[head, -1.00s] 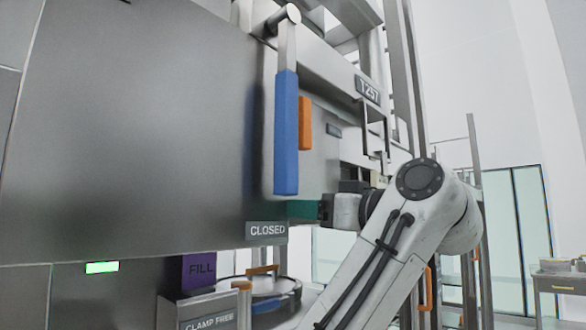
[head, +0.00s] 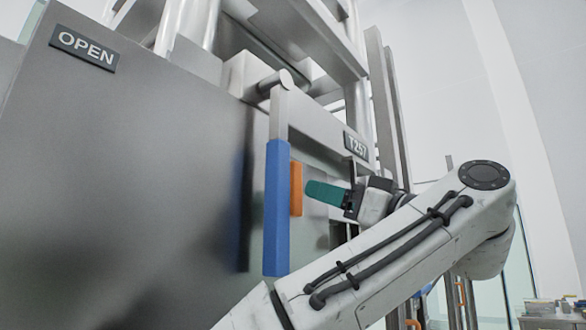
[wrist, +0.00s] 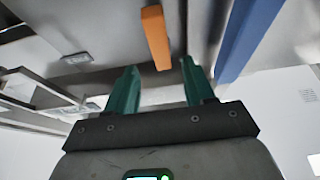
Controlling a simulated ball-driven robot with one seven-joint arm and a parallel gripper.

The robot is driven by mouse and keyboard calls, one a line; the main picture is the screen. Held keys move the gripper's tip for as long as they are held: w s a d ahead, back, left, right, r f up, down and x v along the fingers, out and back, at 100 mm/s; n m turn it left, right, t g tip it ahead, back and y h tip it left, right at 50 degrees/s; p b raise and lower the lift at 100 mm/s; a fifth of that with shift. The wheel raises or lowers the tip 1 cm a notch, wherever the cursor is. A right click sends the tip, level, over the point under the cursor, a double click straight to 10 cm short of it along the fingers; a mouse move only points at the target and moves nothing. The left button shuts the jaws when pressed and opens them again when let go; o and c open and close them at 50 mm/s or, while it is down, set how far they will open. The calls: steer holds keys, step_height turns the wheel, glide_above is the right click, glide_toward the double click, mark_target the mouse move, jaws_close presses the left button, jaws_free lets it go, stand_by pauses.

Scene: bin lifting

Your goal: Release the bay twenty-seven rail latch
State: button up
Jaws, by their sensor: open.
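An orange upright handle (head: 296,188) sits on the grey metal face just right of a long blue bar (head: 277,210) that hangs from a metal lever. I cannot tell from a label which one is the latch. My gripper (head: 314,192) has teal fingers and points left at the orange handle, close to it. In the wrist view my gripper (wrist: 158,70) is open and empty, with the orange handle (wrist: 156,38) lying ahead between the fingertips. The blue bar (wrist: 247,38) is to the right there. Whether a fingertip touches the handle is unclear.
A large grey panel (head: 110,190) with an OPEN plate (head: 84,48) fills the left. Metal posts stand behind, and a small table (head: 548,318) is far right.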

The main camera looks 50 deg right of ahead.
mark_target(299, 186)
steer(key=p+x, duration=0.3)
steer(key=x, duration=0.5)
steer(key=shift+w, duration=0.25)
jaws_close()
